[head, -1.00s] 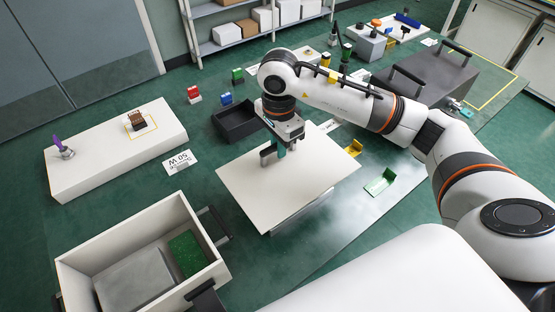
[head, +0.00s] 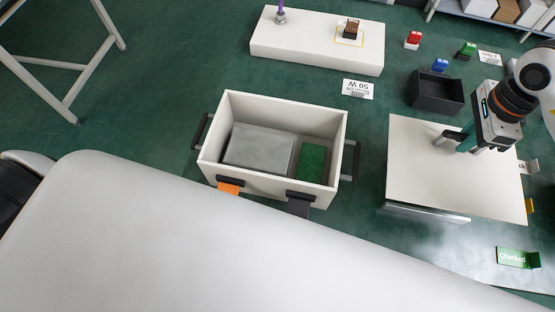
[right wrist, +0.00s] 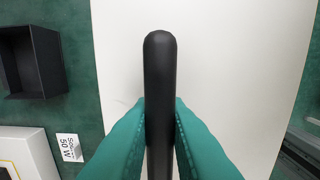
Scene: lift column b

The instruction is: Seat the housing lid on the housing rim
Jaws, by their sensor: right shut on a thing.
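The housing lid (head: 420,165) is a flat white plate with a black bar handle (head: 447,137), at the right of the head view. My right gripper (head: 466,143) is shut on that handle. The right wrist view shows the teal fingers (right wrist: 160,125) on both sides of the handle (right wrist: 160,60), with the white lid (right wrist: 240,50) behind. A grey metallic edge shows under the lid's near side; whether the lid rests on something is hard to tell. The housing (head: 340,150) is an open white box left of the lid, with a grey block (head: 260,150) and green board (head: 312,162) inside. My left gripper is out of view.
A black bin (head: 437,95) stands behind the lid. A white platform (head: 310,50) lies behind the housing, and a "50 W" label (head: 358,89) between them. Orange (head: 229,187) and dark (head: 298,204) tabs hang at the housing's near side. A green "Checked" marker (head: 517,258) stands front right.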

